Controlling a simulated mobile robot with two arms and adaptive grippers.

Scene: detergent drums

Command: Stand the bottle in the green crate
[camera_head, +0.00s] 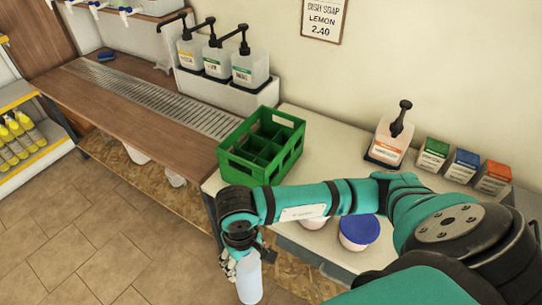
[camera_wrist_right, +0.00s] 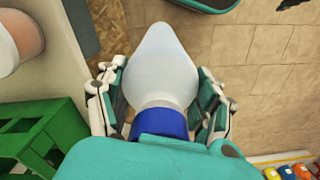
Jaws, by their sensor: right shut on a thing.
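The green crate (camera_head: 232,170) stands on the pale counter, with dividers inside. The compartments that I can see look empty. A corner of the crate (camera_wrist_right: 38,140) shows at the left of the right wrist view. My right gripper (camera_head: 240,258) is shut on a white bottle (camera_head: 250,282), out in front of the counter and above the floor. In the right wrist view the bottle (camera_wrist_right: 158,65) sits between both fingers of the gripper (camera_wrist_right: 160,98), with a blue collar or cap at its near end. My left gripper is not in view.
A tub with a blue lid (camera_head: 359,232) stands on the counter (camera_head: 330,140), partly behind my right arm. A pump bottle (camera_head: 389,140) and several small boxes (camera_head: 464,165) stand further right. Pump containers (camera_head: 250,70) line the wall. Yellow bottles (camera_head: 20,130) fill a shelf at left.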

